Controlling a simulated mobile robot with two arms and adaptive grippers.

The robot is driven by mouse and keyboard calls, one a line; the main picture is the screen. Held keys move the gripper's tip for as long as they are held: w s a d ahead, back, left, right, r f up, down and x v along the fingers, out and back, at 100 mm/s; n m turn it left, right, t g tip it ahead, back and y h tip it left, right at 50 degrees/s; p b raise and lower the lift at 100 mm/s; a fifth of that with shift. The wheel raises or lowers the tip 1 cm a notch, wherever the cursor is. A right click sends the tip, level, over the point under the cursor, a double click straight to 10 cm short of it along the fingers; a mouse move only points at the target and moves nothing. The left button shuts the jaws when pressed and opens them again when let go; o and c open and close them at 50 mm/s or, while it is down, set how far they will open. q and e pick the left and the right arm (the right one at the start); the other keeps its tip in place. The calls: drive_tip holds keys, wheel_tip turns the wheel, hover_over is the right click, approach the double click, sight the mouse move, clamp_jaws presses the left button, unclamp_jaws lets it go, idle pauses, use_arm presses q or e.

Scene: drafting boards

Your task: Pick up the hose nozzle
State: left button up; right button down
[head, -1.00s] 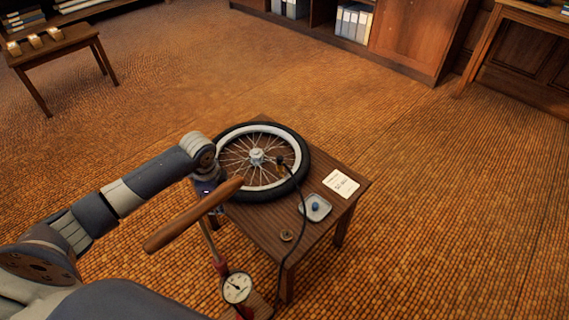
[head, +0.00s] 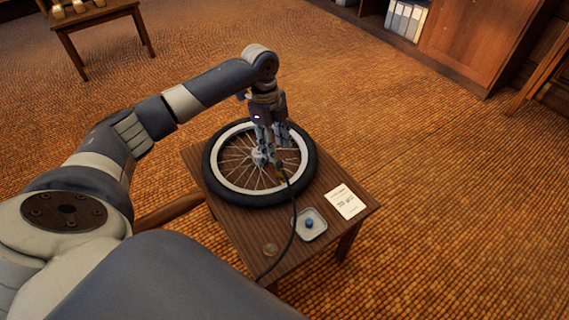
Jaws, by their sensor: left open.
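The hose nozzle (head: 280,174) is a small dark and brassy piece at the end of a black hose (head: 292,225). It lies on the spokes of the bicycle wheel (head: 232,194), which rests flat on a small wooden table (head: 240,231). My left gripper (head: 269,156) points down over the wheel, close to the hub and the nozzle. It is open, and its fingers partly cover the hub and the nozzle's upper end. I cannot tell whether a finger touches the nozzle. My right gripper is not in view.
The carpet right of the table is clear.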

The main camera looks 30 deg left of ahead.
sight(278, 163)
use_arm(q)
drive_tip(key=shift+d+f+b, duration=0.15)
drive_tip(key=shift+f+b, duration=0.05)
drive_tip(key=shift+f, duration=0.75)
drive_tip(key=shift+d+f+b, duration=0.15)
drive_tip(key=shift+f+b, duration=0.05)
drive_tip(key=shift+f, duration=0.75)
wheel_tip(278, 163, down, 3)
drive_tip(key=shift+d+r+b, duration=0.15)
drive_tip(key=shift+b, duration=0.35)
drive_tip(key=shift+s+d+f, duration=0.1)
drive_tip(key=shift+f, duration=0.85)
drive_tip(key=shift+d, duration=0.1)
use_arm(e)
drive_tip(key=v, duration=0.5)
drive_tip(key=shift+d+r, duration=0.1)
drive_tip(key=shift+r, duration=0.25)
use_arm(q)
clamp_jaws()
